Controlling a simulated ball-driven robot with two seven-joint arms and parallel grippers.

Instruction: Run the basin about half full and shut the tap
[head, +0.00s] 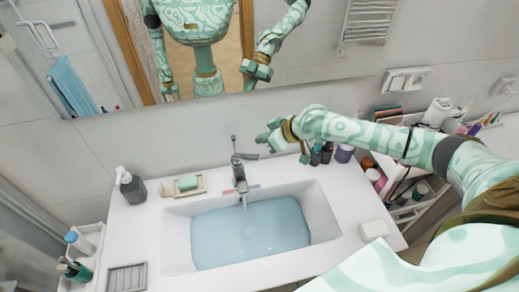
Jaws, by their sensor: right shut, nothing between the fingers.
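The white basin (323,222) is set in the white counter and holds light blue water (252,234). The water covers its bottom, with bare wall showing above it on all sides. The grey metal tap (239,177) stands at the basin's back edge, and a thin stream seems to fall from its spout into the water. Its thin upright lever (234,146) is at the top. My right gripper (268,141) is shut and empty, just right of the tap's top, apparently apart from the lever. My left gripper is not directly in view.
A dark soap dispenser (131,187) and a soap dish (170,187) with green soap stand left of the tap. A mirror (300,60) spans the wall behind. A cart with bottles (400,190) is at right.

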